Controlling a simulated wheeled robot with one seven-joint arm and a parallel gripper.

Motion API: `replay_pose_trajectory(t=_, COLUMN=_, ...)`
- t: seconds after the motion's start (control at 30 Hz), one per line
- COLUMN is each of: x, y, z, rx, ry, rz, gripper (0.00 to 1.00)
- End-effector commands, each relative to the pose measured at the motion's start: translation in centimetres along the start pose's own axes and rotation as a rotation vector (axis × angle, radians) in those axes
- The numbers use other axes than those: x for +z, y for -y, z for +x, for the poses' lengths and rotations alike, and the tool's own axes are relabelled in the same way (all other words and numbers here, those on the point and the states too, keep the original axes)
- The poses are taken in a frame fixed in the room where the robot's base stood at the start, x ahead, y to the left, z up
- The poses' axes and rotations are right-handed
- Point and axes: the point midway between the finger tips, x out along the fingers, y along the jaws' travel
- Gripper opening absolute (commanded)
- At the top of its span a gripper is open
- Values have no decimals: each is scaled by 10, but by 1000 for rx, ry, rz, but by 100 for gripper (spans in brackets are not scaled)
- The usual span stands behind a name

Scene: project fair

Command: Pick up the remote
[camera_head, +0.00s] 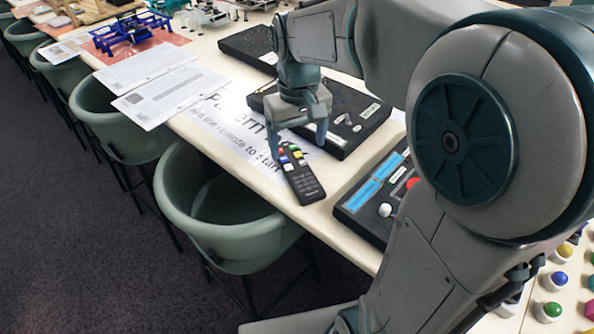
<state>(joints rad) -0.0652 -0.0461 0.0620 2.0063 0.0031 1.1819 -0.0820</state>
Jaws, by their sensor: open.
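The remote (304,184) is black with several coloured buttons near its far end. It lies on the long white table, close to the edge on the chair side, partly over a printed paper sheet. My gripper (297,146) points down over the far end of the remote. Its jaws are open, with one finger to the left of the remote's far end and the other to the right. I cannot tell whether the fingers touch the remote or the table.
A black control box (346,139) stands just right of the gripper, and another with blue labels (366,204) is nearer. White sheets (163,95) and a blue model (133,33) lie farther along the table. Green chairs (226,237) line the left edge.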

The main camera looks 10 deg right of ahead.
Motion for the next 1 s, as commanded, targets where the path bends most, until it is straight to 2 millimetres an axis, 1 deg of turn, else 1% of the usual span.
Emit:
replay_pose_trajectory(t=0.03, x=0, y=0, z=7, rx=0, ry=2, rz=0, gripper=78)
replay_pose_trajectory(t=0.27, x=1, y=1, z=24, rx=0, ry=2, rz=0, gripper=78)
replay_pose_trajectory(t=0.4, x=4, y=2, z=46, rx=0, ry=4, rz=-1, gripper=78)
replay_pose_trajectory(t=0.53, x=3, y=2, z=62, rx=0, ry=2, rz=0, gripper=78)
replay_pose_trajectory(t=0.63, x=3, y=2, z=66, rx=0, ry=0, rz=0, gripper=78)
replay_pose_trajectory(t=0.83, x=3, y=2, z=66, rx=0, ry=-1, rz=0, gripper=78)
replay_pose_trajectory(t=0.87, x=3, y=2, z=66, rx=0, ry=-1, rz=0, gripper=73)
replay_pose_trajectory(t=0.9, x=3, y=2, z=66, rx=0, ry=-1, rz=0, gripper=62)
replay_pose_trajectory(t=0.97, x=3, y=2, z=66, rx=0, ry=-1, rz=0, gripper=45)
replay_pose_trajectory(t=1.0, x=3, y=2, z=66, rx=0, ry=-1, rz=0, gripper=34)
